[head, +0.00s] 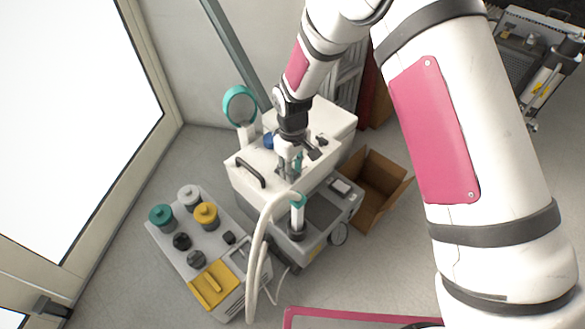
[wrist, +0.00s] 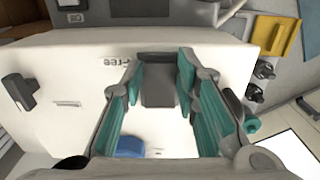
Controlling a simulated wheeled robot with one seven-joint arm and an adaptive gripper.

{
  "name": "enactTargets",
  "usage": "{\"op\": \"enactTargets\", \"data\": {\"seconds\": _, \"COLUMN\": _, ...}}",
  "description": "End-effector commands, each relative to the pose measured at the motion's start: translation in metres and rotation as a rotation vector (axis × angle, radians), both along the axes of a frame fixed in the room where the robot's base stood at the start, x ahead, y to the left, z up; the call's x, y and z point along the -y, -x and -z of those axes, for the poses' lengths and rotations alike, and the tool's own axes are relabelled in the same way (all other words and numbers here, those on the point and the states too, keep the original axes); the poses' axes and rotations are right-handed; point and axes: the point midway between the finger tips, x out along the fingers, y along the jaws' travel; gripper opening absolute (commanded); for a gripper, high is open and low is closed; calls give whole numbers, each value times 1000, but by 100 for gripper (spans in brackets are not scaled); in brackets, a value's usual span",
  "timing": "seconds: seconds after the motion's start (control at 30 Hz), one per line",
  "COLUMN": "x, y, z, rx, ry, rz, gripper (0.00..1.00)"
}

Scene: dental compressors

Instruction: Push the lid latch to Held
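The lid latch appears to be the dark grey block (wrist: 158,86) between my fingertips in the wrist view, on the white lid (wrist: 60,65). A printed word reading "Free" upside down lies just left of it; I see no "Held" mark. My gripper (wrist: 160,78) points down at the lid, its teal-padded fingers apart, one on each side of the block. I cannot tell whether they touch it. In the head view my gripper (head: 289,172) is over the white compressor housing (head: 243,182) and hides the block.
A black handle (head: 250,172) stands left of my gripper, and a blue knob (head: 268,141) and a round teal-rimmed piece (head: 240,104) behind it. A dark fitting (wrist: 18,92) is on the lid. A grey tray with jars (head: 206,215) and an open cardboard box (head: 372,180) flank the unit.

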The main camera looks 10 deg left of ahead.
Motion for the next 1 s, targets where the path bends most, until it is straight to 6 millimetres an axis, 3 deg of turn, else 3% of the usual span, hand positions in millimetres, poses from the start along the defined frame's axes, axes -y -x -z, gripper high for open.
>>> {"op": "enactTargets", "data": {"seconds": 1.0, "x": -7, "y": -5, "z": -4, "rx": -160, "ry": 205, "rz": 0, "gripper": 0}}
